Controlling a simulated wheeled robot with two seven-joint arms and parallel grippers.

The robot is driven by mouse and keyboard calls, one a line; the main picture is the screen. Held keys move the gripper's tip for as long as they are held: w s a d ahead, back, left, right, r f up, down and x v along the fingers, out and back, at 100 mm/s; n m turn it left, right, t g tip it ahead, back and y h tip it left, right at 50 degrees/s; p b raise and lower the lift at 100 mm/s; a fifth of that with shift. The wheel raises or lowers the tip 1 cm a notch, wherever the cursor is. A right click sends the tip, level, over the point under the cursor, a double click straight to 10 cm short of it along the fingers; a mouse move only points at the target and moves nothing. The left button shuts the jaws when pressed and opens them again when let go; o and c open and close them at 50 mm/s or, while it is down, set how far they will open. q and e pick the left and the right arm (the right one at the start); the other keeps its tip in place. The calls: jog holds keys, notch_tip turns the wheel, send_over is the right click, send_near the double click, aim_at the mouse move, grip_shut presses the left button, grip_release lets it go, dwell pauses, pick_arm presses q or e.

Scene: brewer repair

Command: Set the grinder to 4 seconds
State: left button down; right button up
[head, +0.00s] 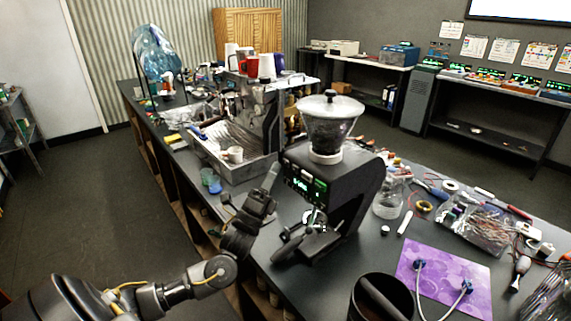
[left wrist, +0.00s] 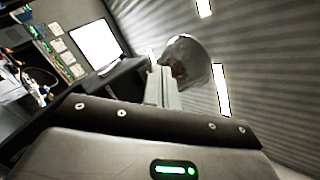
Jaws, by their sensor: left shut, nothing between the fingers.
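The grinder (head: 352,190) is a black machine on the dark counter, with a clear hopper (head: 328,125) under a white lid. Its front panel has a small display (head: 306,184) with green characters, too small to read. My left gripper (head: 273,172) is shut and empty, pointing up just left of the panel, with a small gap seen between them. In the left wrist view my left gripper's fingers (left wrist: 161,84) point toward a round translucent shape, probably the hopper (left wrist: 187,62); the display does not show there. My right gripper is in neither view.
An espresso machine (head: 247,125) stands behind the grinder, with cups on top. A dark round bin (head: 362,309) and a purple mat (head: 471,289) lie in front. A jar (head: 388,204), tools and wires crowd the counter's right side. Open floor lies left.

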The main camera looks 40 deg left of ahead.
pick_arm(q)
jog(key=shift+w, duration=0.1)
jog(key=shift+w+d, duration=0.15)
jog(key=shift+w, duration=0.15)
jog(key=shift+w, duration=0.35)
dwell(0.6)
jog(key=shift+s, duration=0.8)
jog(key=shift+s+a+p, duration=0.3)
jog(key=shift+s+p, duration=0.05)
jog(key=shift+s, duration=0.45)
jog(key=shift+s+a+p, duration=0.25)
jog(key=shift+s+p, duration=0.05)
jog(key=shift+s, duration=0.45)
jog(key=shift+s+a+p, duration=0.3)
jog(key=shift+s+p, duration=0.05)
jog(key=shift+s, duration=0.45)
